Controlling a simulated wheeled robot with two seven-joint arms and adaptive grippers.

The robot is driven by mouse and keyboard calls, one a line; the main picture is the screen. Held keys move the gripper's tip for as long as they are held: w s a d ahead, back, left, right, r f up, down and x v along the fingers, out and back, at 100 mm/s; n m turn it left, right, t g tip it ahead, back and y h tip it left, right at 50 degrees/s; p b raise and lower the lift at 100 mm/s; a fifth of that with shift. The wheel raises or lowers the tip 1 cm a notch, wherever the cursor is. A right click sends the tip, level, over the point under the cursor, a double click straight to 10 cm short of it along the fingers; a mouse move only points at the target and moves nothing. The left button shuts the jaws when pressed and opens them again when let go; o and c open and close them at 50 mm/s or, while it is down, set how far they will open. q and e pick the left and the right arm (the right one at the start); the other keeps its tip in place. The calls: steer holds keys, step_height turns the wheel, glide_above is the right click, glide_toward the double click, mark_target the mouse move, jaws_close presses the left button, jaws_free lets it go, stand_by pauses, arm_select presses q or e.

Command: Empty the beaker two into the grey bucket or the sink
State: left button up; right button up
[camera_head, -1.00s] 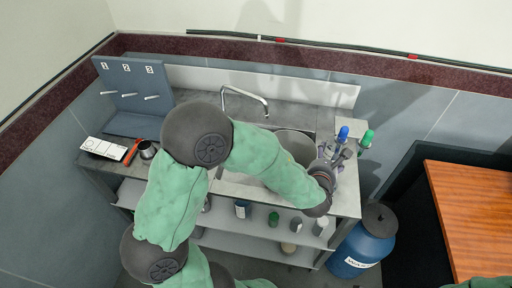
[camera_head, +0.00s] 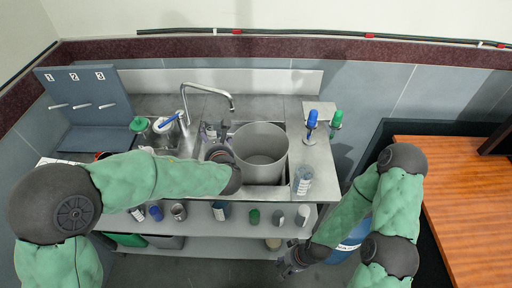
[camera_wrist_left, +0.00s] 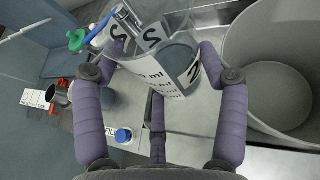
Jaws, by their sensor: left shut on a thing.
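A clear beaker marked 2 (camera_wrist_left: 165,72) is between the purple fingers of my left gripper (camera_wrist_left: 160,60) in the left wrist view. The gripper is shut on it. In the head view, my left gripper (camera_head: 220,152) is at the left of the grey bucket (camera_head: 262,150), partly over the sink (camera_head: 272,182). The bucket stands in the sink, and its visible inside looks empty. It also shows at the right of the left wrist view (camera_wrist_left: 285,80), beside the beaker. What the beaker holds is unclear. My right gripper (camera_head: 290,262) is low, before the shelves; its jaws are unclear.
The tap (camera_head: 208,88) arches behind the bucket. A green-capped vessel (camera_head: 139,125) and a vessel with a blue stick (camera_head: 163,128) stand left of the sink. A labelled bottle (camera_head: 303,180) stands right of the bucket. Pipettes (camera_head: 311,122) stand at the back right.

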arm_select(q)
steer(key=shift+w+d+f+b, duration=0.3)
steer(key=shift+d+b, duration=0.05)
steer(key=shift+d, duration=0.05)
steer(key=shift+w+d+n+b, duration=0.35)
steer(key=shift+d+b, duration=0.1)
steer(key=shift+d, duration=0.15)
arm_select(e)
steer(key=shift+f, duration=1.15)
arm_select(q)
steer(key=shift+r, duration=0.15)
arm_select(e)
steer(key=shift+r, duration=0.1)
arm_select(q)
steer(key=shift+d+r+p, duration=0.15)
steer(key=shift+p, duration=0.4)
steer(key=shift+w+d+f+m+y+p, duration=0.15)
steer(key=shift+w+d+m+y+p, duration=0.05)
steer(key=shift+d+m+y+p, duration=1.1)
steer(key=shift+w+d+f+m+y+p, duration=0.1)
steer(key=shift+w+d+m+y+p, duration=0.1)
steer(key=shift+d+m+y+p, duration=1.05)
arm_select(e)
step_height(320, 180, up, 6)
steer(key=shift+r, duration=0.15)
